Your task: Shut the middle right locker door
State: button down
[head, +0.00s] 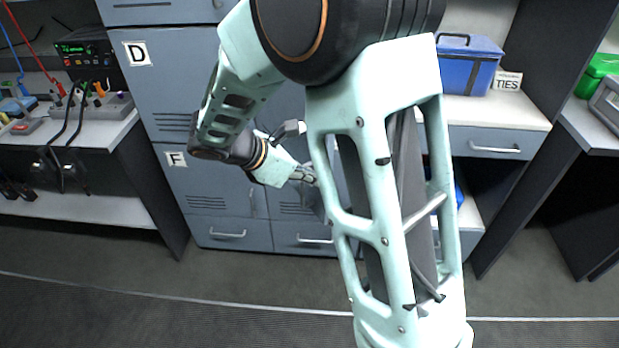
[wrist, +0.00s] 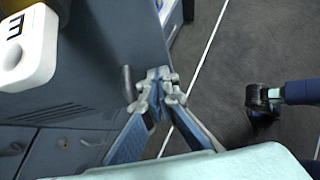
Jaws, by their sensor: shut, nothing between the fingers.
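A grey-blue locker door (wrist: 95,55) with vent slots and a short dark handle (wrist: 127,84) fills the left of the wrist view. In the head view my arm hides most of the right locker column, so how far the door stands out is hard to tell. My gripper (wrist: 157,90) is shut and empty, its tips close to the handle and edge; contact is unclear. It also shows in the head view (head: 308,175).
Locker doors D (head: 178,85) and F (head: 190,180) are at the left, with drawers (head: 228,234) below. A left bench (head: 100,135) holds electronics. At the right are a desk (head: 495,110) and blue toolbox (head: 468,66). The floor in front is clear.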

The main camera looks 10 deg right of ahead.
jog(key=w+d+n+t+y+b, duration=0.1)
jog(key=w+d+n+t, duration=0.2)
jog(key=d, duration=0.5)
jog(key=w+d+n+t+y, duration=0.1)
jog(key=w+d+n, duration=0.2)
jog(key=w+d, duration=0.45)
jog(key=w+d+n+t+y+p, duration=0.1)
jog(key=w+d+n+y+p, duration=0.3)
jog(key=w+d, duration=0.7)
jog(key=shift+w+r+n+t+p, duration=0.3)
jog(key=shift+w+n+p, duration=0.2)
jog(key=shift+w+p, duration=0.45)
jog(key=shift+d+r, duration=0.1)
jog(key=shift+s, duration=0.1)
